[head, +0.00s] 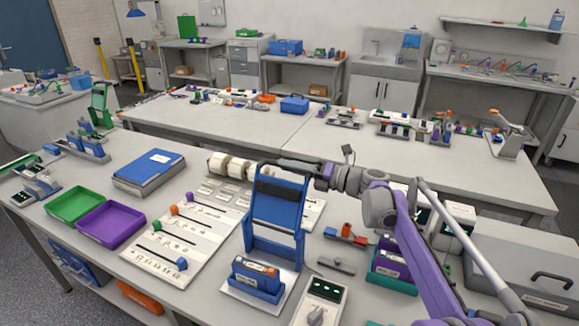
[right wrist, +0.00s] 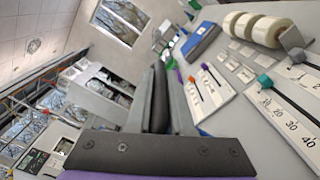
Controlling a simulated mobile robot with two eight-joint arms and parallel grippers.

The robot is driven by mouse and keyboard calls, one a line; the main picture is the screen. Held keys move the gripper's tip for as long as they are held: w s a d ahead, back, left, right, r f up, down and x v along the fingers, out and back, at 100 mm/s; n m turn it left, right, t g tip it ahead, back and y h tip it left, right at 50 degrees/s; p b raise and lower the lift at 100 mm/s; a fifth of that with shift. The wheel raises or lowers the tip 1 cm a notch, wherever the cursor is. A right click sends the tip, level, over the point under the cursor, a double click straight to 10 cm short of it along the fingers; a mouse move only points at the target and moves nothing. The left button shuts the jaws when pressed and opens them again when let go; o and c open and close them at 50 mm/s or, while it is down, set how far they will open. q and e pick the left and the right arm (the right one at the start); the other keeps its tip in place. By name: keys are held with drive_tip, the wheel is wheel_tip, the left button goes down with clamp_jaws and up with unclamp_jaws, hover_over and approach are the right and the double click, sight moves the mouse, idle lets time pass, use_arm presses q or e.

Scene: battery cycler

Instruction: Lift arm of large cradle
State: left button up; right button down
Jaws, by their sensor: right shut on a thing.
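My right gripper (head: 290,164) reaches in from the right and is shut at the arm's top edge. My left gripper is not in view.
A slider board (head: 160,262) lies left of the cradle, with purple (head: 112,226) and green (head: 75,206) trays beyond it. A dial box (head: 322,300) is just right of the cradle. A grey lidded case (head: 535,265) stands at the far right.

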drive_tip(key=shift+f, duration=0.1)
drive_tip(key=c, duration=0.8)
unclamp_jaws()
drive_tip(key=shift+w, duration=0.15)
drive_tip(key=shift+d, duration=0.15)
drive_tip(key=b+v, duration=0.1)
drive_tip(key=v, duration=0.9)
drive_tip(key=shift+d, duration=0.25)
drive_tip(key=shift+s, duration=0.25)
